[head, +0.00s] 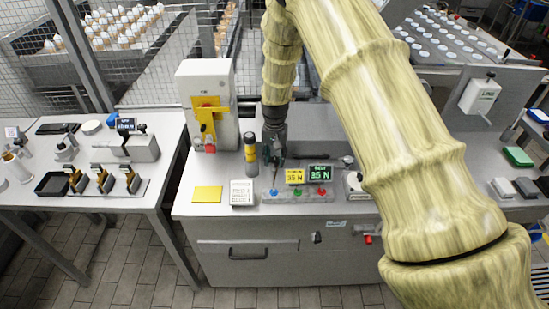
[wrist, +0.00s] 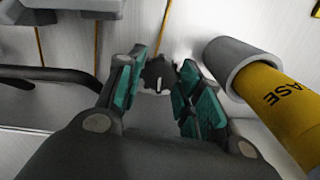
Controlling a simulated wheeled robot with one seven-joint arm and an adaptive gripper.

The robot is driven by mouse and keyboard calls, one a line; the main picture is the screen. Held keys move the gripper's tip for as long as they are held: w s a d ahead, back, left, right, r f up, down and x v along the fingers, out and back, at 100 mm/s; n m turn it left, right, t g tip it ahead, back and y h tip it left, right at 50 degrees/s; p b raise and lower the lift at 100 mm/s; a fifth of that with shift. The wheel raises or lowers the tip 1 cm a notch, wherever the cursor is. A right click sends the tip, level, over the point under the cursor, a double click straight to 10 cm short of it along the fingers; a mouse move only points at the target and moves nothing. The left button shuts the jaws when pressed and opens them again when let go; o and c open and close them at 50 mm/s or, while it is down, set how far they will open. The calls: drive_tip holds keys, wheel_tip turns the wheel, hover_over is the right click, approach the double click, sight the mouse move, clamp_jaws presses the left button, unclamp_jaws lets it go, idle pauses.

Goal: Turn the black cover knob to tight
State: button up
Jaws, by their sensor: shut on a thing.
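The black cover knob (wrist: 156,72) is a small dark lobed knob with a short white mark, seen in the wrist view between my fingertips. The white mark runs nearly up and down in that picture. My gripper (wrist: 154,84) has teal finger pads on both sides of the knob and is shut on it. In the head view my gripper (head: 273,152) points down at the bench top, behind the small displays. The knob is hidden by my gripper there.
A yellow grease tube (wrist: 285,100) with a grey cap stands close to the right finger in the wrist view; it also shows in the head view (head: 250,152). A black bar handle (wrist: 50,78) lies at left.

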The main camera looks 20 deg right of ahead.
sight(275, 160)
drive_tip(key=shift+w, duration=0.1)
idle(0.4)
drive_tip(key=o, duration=0.8)
wheel_tip(275, 160, up, 12)
drive_tip(key=shift+r, duration=0.1)
idle(0.4)
